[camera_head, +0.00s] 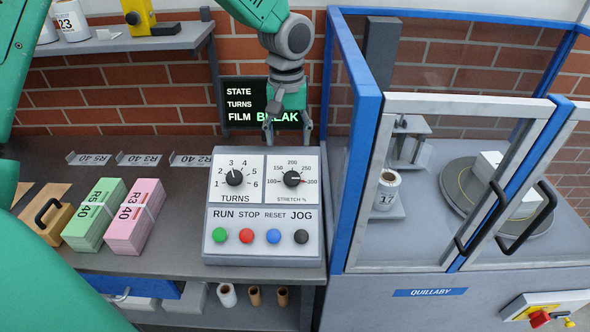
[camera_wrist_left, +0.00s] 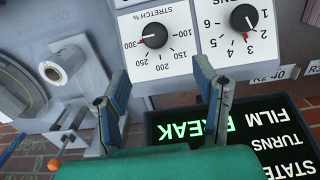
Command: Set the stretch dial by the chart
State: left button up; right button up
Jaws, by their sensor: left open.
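The stretch dial (camera_head: 292,179) is a black knob on the white control panel (camera_head: 216,246), with a scale from 100 to 300. Its red mark points at about 300, also in the left wrist view (camera_wrist_left: 155,36). My left gripper (camera_head: 288,128) is open and empty above and behind the dial, apart from it. In the wrist view its two fingers (camera_wrist_left: 160,72) stand apart just short of the stretch scale. I cannot make out a chart for certain. My right gripper is not in view.
Coloured buttons sit below the dials. A dark screen (camera_head: 240,100) reading FILM BREAK stands behind the gripper. Green (camera_head: 95,213) and pink (camera_head: 134,215) bundles lie left. A blue-framed enclosure (camera_head: 352,170) rises close on the right.

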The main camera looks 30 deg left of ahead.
aim_at(293, 177)
pick_arm(q)
jog(key=f, duration=0.3)
jog(key=d+f, duration=0.1)
jog(key=f, duration=0.3)
jog(key=d+f, duration=0.1)
jog(key=f, duration=0.2)
jog(key=shift+f, duration=0.2)
jog(key=shift+s+a+f, duration=0.1)
jog(key=shift+a+f, duration=0.05)
jog(key=shift+f, duration=0.1)
jog(key=shift+a+f, duration=0.3)
jog(key=shift+a, duration=0.5)
jog(key=shift+c, duration=0.8)
jog(key=c, duration=0.7)
jog(key=shift+d, duration=0.35)
jog(key=c, duration=0.3)
jog(key=shift+d+p, duration=0.2)
jog(key=shift+p, duration=0.1)
